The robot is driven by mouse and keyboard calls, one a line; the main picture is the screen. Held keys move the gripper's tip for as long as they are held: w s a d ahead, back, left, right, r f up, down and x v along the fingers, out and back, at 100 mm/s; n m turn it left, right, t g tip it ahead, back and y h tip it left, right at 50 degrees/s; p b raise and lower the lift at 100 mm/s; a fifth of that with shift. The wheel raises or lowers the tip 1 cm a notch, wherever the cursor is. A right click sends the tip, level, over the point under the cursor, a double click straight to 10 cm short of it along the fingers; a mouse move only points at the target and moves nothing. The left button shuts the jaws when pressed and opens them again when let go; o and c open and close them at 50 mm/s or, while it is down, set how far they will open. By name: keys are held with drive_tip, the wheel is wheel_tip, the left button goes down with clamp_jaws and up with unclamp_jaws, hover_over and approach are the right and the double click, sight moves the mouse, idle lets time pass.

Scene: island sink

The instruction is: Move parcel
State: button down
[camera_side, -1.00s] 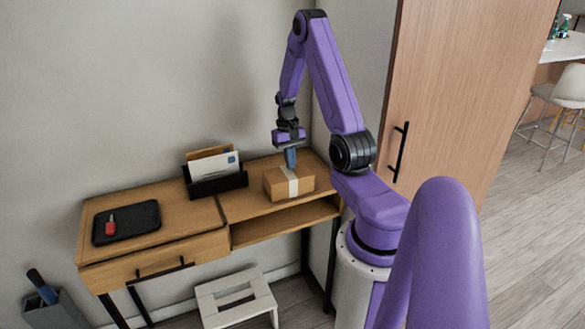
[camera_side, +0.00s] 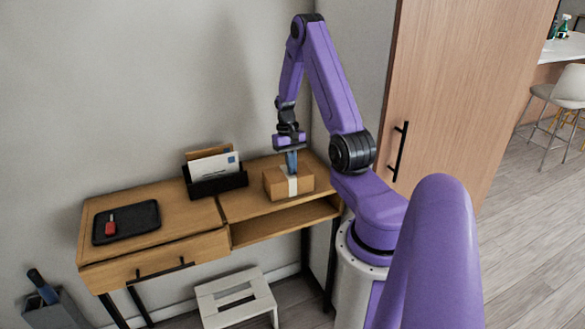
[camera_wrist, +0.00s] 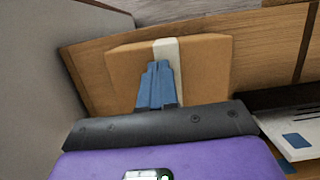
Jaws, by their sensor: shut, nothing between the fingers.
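The parcel is a brown cardboard box (camera_side: 273,184) with a pale tape band, resting on the right part of the wooden desk. In the wrist view the parcel (camera_wrist: 205,70) lies just beyond the fingertips, with its tape band running down the middle. My gripper (camera_side: 291,172) points down at the parcel's top, over the tape. Its blue fingers are together and hold nothing. They also show shut in the wrist view (camera_wrist: 158,66), in front of the tape. I cannot tell whether the tips touch the parcel.
A black letter holder (camera_side: 217,183) with envelopes stands left of the parcel. A black tray (camera_side: 140,227) with a red-handled item lies at the desk's left end. Bare desk top (camera_side: 185,205) lies between. A white stool (camera_side: 236,298) stands below, and a wall is behind.

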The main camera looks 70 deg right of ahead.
drive_tip(key=shift+t+h, duration=0.3)
drive_tip(key=w+d, duration=1.1)
drive_tip(key=shift+w+d+f, duration=0.15)
drive_tip(key=shift+f, duration=0.25)
drive_tip(key=shift+r, duration=0.1)
